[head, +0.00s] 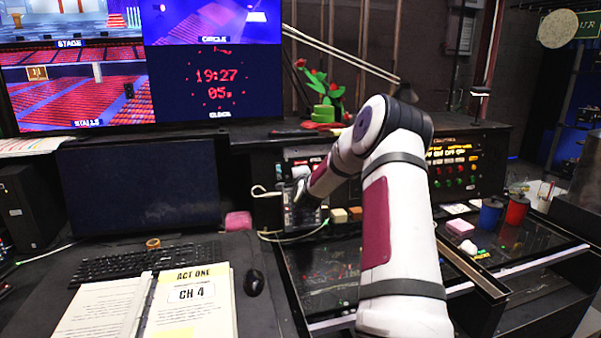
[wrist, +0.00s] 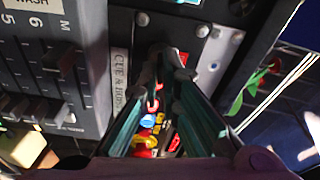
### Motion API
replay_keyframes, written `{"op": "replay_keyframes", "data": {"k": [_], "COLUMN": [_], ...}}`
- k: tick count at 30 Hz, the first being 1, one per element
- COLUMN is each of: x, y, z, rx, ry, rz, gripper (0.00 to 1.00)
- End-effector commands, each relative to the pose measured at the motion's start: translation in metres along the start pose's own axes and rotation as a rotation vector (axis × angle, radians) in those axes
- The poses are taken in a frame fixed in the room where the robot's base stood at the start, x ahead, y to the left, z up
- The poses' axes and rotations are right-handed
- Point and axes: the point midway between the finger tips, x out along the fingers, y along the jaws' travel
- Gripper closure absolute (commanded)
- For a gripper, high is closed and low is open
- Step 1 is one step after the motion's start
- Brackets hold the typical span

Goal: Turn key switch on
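My gripper (head: 303,192) is at the front of the control panel at the back of the desk, beyond my arm in the head view. In the wrist view, the two fingers of my gripper (wrist: 167,68) run close together towards a dark panel, with their tips at or very near its face. Something dark lies at the fingertips; I cannot tell whether it is the key switch or whether the fingers hold it. The key switch cannot be made out in the head view. A white label strip (wrist: 120,85) stands left of the fingertips, and a small red part (wrist: 183,60) is just right.
In the head view, an open script book (head: 190,300), keyboard (head: 140,262) and monitor (head: 140,185) occupy the left desk. Blue (head: 490,215) and red (head: 516,210) cups stand right.

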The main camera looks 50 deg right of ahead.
Motion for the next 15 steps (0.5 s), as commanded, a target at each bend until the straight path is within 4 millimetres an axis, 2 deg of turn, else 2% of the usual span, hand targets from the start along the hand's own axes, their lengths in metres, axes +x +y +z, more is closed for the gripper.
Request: {"op": "replay_keyframes", "data": {"k": [6, 15], "x": [-0.0004, -0.0002], "y": [0.0006, 0.0010], "z": [-0.0012, -0.0006], "rx": [0.115, 0.182], "ry": [0.001, 0.000], "rz": [0.019, 0.029], "gripper": [1.00, 1.00]}}
